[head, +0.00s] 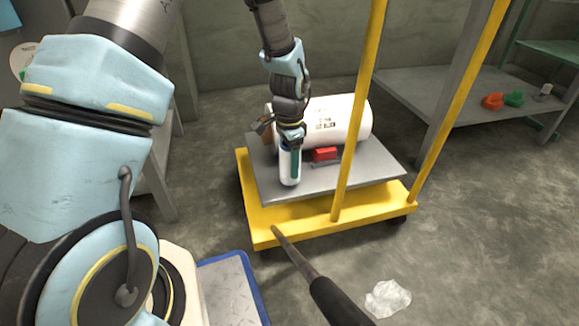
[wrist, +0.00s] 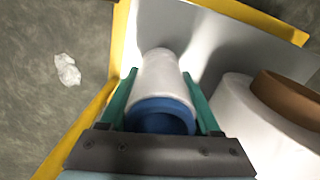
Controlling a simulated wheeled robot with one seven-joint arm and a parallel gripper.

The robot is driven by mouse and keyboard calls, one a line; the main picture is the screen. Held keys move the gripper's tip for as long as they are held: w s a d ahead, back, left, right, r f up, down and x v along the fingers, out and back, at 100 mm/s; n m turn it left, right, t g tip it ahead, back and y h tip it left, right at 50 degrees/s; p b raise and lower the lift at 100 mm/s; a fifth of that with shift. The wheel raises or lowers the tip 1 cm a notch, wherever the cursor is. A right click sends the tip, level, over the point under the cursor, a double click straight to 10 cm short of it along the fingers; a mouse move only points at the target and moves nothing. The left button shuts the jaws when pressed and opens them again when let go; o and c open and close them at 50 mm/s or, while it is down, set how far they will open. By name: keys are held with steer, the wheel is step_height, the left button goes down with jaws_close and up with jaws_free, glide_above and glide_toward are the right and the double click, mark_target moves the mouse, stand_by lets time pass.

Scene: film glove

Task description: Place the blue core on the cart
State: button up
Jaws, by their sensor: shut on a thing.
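A small white roll with a blue core (wrist: 162,122) is between the green fingers of my gripper (wrist: 160,78) in the wrist view. In the head view my gripper (head: 290,150) points down over the cart, shut on this white roll (head: 289,178). The roll is upright, its lower end at the cart's grey deck; I cannot tell whether it touches. The cart (head: 300,232) has a yellow base and yellow posts. The blue end is at the top by my gripper in the wrist view and is hidden in the head view.
A large white roll (head: 345,120) with a brown core (wrist: 285,98) lies on the deck beside my gripper. A red object (head: 325,154) sits in front of it. A crumpled clear sheet (head: 388,298) lies on the floor. A grey shelf (head: 440,95) stands right.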

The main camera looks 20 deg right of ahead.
steer(key=shift+f, duration=0.15)
steer(key=o, duration=1.4)
steer(key=shift+c, duration=0.2)
step_height(320, 180, up, 12)
steer(key=r+p, duration=0.1)
steer(key=p, duration=0.5)
steer(key=w+a+r+n, duration=0.1)
steer(key=a+r+n, duration=0.25)
steer(key=a, duration=0.45)
steer(key=w+a+r+n, duration=0.15)
steer(key=a+n, duration=0.25)
steer(key=a, duration=0.4)
steer(key=s+a+r+n, duration=0.2)
steer(key=s+a+n, duration=0.1)
steer(key=a, duration=0.4)
steer(key=s+a+r+n+t, duration=0.1)
steer(key=s+a+r+n, duration=0.1)
steer(key=a+n, duration=0.4)
steer(key=shift+s+a+t, duration=0.3)
steer(key=shift+s+a, duration=0.3)
steer(key=shift+s, duration=0.15)
steer(key=shift+r, duration=0.1)
